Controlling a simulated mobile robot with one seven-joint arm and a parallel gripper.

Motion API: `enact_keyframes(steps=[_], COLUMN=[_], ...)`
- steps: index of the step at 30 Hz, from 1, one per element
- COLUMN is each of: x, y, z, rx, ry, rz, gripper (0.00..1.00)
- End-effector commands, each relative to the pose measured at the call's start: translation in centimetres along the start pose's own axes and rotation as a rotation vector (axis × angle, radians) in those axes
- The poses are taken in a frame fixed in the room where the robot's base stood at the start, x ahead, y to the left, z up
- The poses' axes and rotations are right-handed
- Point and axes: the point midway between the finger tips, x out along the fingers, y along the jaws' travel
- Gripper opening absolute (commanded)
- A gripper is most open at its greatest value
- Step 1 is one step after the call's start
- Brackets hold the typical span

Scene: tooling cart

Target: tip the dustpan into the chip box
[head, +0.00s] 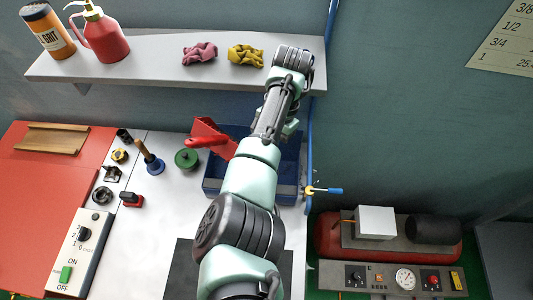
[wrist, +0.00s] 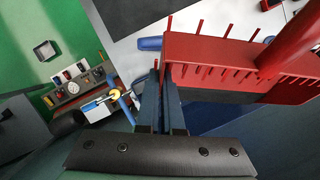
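The red dustpan (head: 212,132) is tilted above the left part of the blue chip box (head: 211,187) in the head view. My forearm hides part of both. In the wrist view the dustpan (wrist: 215,52) fills the upper right, with its thick red handle (wrist: 290,42) beyond and thin red teeth along its edges. My gripper (wrist: 163,85) has its fingers close together at the dustpan's near left edge and looks shut on it. The gripper is hidden behind my arm in the head view. The box's dark blue inside (wrist: 225,118) shows below the dustpan. I cannot see any chips.
A brush with a wooden handle (head: 149,158) and a green round part (head: 187,158) stand left of the box. A shelf (head: 150,72) with bottles and rags hangs behind. A blue-handled tool (head: 326,190) sticks out at the box's right. A red compressor (head: 330,236) stands lower right.

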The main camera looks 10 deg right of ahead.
Motion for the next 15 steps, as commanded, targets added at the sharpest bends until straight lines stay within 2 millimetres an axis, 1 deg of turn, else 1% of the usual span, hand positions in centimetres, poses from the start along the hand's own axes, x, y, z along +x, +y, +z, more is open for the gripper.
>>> enact_keyframes(steps=[1,4,5,9,11,15], x=[-1.5,-2.1,-1.9,0.5,1.2,1.1], y=[0.0,0.0,0.0,0.1,0.1,0.0], z=[0.5,0.7,0.7,-0.1,-0.4,-0.4], rx=[0.000,0.000,0.000,-0.001,0.000,0.000], ry=[0.000,0.000,-0.001,-0.002,-0.002,0.000], rz=[0.000,0.001,0.001,0.002,0.003,0.000], gripper=[0.00,0.00,0.00,0.00,0.00,0.00])
